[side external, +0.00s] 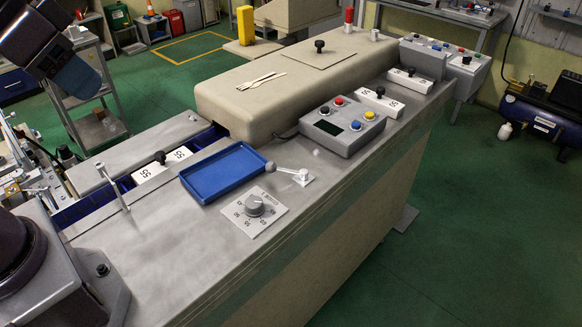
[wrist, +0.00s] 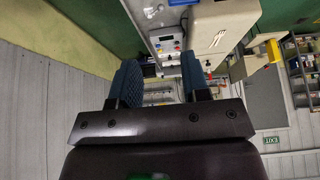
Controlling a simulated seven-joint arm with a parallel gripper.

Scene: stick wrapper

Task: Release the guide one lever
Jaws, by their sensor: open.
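No part is readably marked as guide one. A short grey lever with a ball end (side external: 288,171) sits on a small white plate on the machine top, right of the blue tray. Two similar knobbed white blocks (side external: 380,101) (side external: 410,80) sit further right. My gripper (wrist: 159,85) is open and empty in the wrist view. In the side view its blue finger end (side external: 78,80) is at the upper left, raised well apart from the levers.
The blue tray (side external: 224,172) lies empty beside a grey dial (side external: 254,206). A grey control box (side external: 343,130) with coloured buttons stands behind.

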